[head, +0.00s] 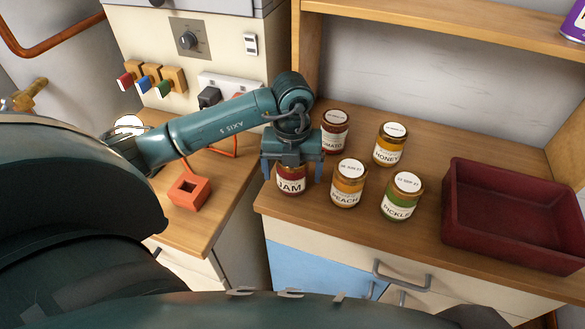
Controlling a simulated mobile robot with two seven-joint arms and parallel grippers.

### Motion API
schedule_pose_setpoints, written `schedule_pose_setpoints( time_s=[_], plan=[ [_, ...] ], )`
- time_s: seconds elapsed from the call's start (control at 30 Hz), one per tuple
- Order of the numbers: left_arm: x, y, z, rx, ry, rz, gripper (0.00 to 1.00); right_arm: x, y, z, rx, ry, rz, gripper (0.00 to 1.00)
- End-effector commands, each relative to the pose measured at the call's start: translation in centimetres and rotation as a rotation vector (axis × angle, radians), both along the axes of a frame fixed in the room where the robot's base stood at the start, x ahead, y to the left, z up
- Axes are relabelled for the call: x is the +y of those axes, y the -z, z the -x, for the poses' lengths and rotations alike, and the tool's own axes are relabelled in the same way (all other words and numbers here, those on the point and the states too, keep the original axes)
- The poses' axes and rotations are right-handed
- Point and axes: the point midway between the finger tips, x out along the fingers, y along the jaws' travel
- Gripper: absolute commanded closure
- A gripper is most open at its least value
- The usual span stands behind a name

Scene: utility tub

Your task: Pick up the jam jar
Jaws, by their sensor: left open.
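The jam jar (291,186) stands upright on the wooden counter near its left front corner, with dark red contents and a label reading JAM. My left gripper (293,173) is over it, pointing down, with one blue-tipped finger on each side of the jar. The fingers are open and I cannot tell whether either touches the glass. The gripper body hides the jar's lid and upper part. My right gripper is not in view.
Close to the right are the peach jar (347,190), tomato jar (335,138), honey jar (389,152) and pickle jar (399,206). A dark red tub (453,211) stands at the right. An orange block (189,193) lies on the lower left surface.

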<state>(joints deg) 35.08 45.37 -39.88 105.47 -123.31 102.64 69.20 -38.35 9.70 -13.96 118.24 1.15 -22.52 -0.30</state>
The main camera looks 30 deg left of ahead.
Motion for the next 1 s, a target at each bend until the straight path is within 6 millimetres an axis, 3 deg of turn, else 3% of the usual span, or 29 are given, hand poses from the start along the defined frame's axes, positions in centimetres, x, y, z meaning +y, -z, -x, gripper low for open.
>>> schedule_pose_setpoints(
  time_s=[0.33, 1.0],
  plan=[
    [-0.01, 0.83, 0.0, -0.001, 0.001, 0.0, 0.14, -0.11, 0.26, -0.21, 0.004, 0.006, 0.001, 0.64],
    [-0.01, 0.77, -0.02, -0.001, 0.001, 0.0, 0.69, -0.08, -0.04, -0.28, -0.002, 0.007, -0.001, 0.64]
  ],
)
